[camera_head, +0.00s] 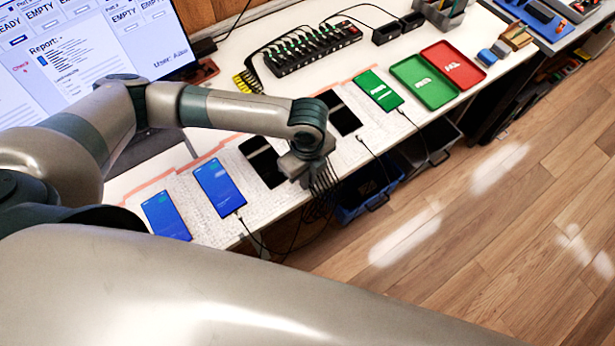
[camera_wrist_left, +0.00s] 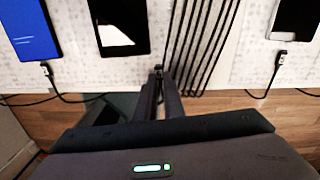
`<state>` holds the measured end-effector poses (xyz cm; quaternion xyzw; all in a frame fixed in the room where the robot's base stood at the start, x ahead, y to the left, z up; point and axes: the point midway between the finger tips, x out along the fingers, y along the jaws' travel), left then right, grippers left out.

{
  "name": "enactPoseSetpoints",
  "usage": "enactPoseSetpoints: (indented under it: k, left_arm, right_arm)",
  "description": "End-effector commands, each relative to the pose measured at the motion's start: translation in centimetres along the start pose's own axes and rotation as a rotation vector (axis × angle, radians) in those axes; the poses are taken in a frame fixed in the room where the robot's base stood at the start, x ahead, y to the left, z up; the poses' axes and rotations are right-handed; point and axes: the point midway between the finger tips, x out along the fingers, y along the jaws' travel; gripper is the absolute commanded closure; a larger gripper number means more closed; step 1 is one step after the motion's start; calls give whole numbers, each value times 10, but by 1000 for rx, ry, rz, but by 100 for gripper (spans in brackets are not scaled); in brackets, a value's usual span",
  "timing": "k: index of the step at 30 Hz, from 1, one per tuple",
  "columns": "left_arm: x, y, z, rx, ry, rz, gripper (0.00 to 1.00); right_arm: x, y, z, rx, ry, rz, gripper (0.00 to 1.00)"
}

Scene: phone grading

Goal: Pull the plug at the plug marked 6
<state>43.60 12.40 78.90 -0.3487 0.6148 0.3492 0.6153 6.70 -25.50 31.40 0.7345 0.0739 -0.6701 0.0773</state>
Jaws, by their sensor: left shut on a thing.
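My left gripper (camera_head: 318,182) is over the table's front edge, near the lower end of a dark phone (camera_head: 262,160). In the left wrist view its two fingers (camera_wrist_left: 158,78) are shut on a small dark cable plug (camera_wrist_left: 158,69). The plug is just off the lower right corner of the dark phone (camera_wrist_left: 120,25), and a gap seems to show between them. Several black cables (camera_wrist_left: 200,45) run beside the fingertips. Other plugs sit at a blue phone (camera_wrist_left: 45,68) and at a phone on the right (camera_wrist_left: 281,55). I cannot read a number 6 on any plug. My right gripper is not in view.
Two blue phones (camera_head: 220,187), another dark phone (camera_head: 342,112) and a green-screen phone (camera_head: 378,90) lie along the table edge. A black hub (camera_head: 312,50) stands behind. A green tray (camera_head: 423,82) and a red tray (camera_head: 453,63) are at the right. A blue bin (camera_head: 370,190) is below.

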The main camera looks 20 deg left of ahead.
Motion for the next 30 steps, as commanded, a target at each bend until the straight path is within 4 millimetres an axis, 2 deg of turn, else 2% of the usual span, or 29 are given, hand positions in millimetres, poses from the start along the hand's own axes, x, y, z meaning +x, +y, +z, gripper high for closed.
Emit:
enactPoseSetpoints:
  k: [15, 16, 18, 30]
  left_arm:
    - [5, 1, 0, 0, 1, 2, 100]
    - [5, 1, 0, 0, 1, 2, 84]
    - [5, 1, 0, 0, 1, 3, 70]
    - [2, 2, 0, 0, 0, 6, 70]
  right_arm:
    - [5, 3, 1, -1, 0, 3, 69]
    - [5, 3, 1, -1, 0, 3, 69]
    - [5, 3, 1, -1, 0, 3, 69]
    - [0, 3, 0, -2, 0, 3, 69]
